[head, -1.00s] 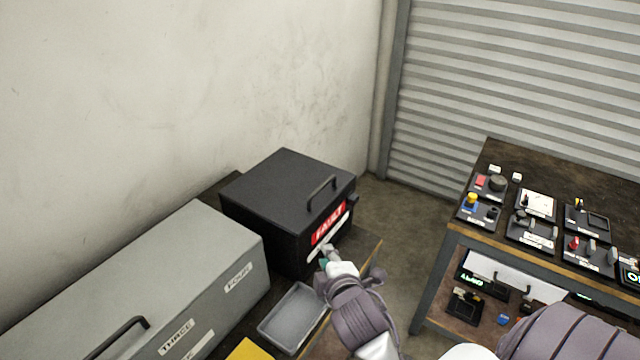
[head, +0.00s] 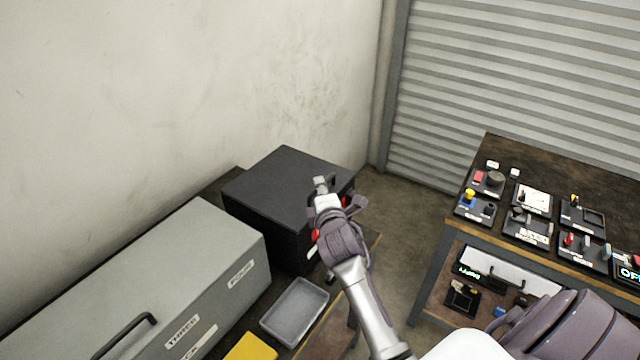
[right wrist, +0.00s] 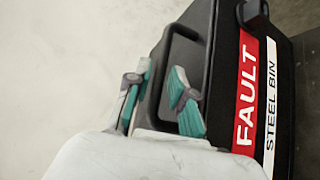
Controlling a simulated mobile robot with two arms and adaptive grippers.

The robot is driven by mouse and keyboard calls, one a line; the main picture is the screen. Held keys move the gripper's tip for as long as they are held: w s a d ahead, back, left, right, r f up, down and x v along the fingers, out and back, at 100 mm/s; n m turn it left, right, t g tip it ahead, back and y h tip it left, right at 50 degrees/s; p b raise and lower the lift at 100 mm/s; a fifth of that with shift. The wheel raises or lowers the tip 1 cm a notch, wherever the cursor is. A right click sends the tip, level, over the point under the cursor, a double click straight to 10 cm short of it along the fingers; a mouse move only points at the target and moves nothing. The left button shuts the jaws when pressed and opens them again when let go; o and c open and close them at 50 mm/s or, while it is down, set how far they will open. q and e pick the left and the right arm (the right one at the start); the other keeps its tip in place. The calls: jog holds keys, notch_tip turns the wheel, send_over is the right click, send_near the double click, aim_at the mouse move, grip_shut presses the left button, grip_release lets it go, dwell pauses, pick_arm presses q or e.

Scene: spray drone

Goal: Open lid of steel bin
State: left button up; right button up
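The steel bin (head: 270,190) is a black box with a flat lid, which is shut. In the right wrist view its front (right wrist: 275,125) shows a red FAULT label (right wrist: 247,90) and a white STEEL BIN label (right wrist: 269,100). My right gripper (head: 323,184) is over the lid's front edge and hides most of the handle in the head view. In the right wrist view the dark loop handle (right wrist: 167,50) shows between the two teal fingers of this gripper (right wrist: 156,88). The fingers are apart, one on each side of the handle; contact cannot be told. My left gripper is not in view.
A long grey box (head: 150,280) with a handle stands left of the bin. A grey tray (head: 295,311) and a yellow item (head: 251,347) lie in front. A workbench (head: 550,165) with several small devices stands at the right, across a floor gap.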

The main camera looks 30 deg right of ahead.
jog(key=shift+w+d, duration=0.25)
jog(key=shift+w, duration=0.3)
grip_shut()
